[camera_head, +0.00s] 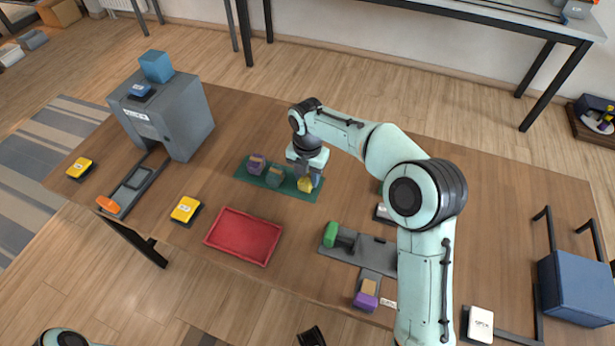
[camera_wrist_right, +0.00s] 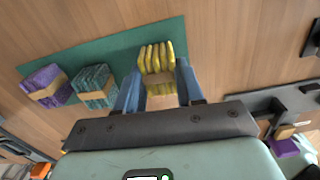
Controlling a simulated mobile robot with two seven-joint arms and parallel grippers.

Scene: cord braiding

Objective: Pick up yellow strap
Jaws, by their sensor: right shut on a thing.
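The yellow strap (camera_head: 305,185) is a folded bundle with a tan band, at the right end of a green mat (camera_head: 244,176). In the right wrist view the yellow strap (camera_wrist_right: 155,58) stands between the two blue fingers of my right gripper (camera_wrist_right: 159,84), which is shut on it. In the head view my right gripper (camera_head: 307,173) is low over the mat and partly covers the strap. A purple strap (camera_head: 256,163) and a dark green strap (camera_head: 276,176) sit beside it to the left.
A red tray (camera_head: 244,238) lies in front of the mat. A grey machine (camera_head: 166,122) stands at the back left, and yellow buttons (camera_head: 186,209) lie near it. A grey fixture with a green handle (camera_head: 331,235) and a purple bundle (camera_head: 366,296) are at the right front.

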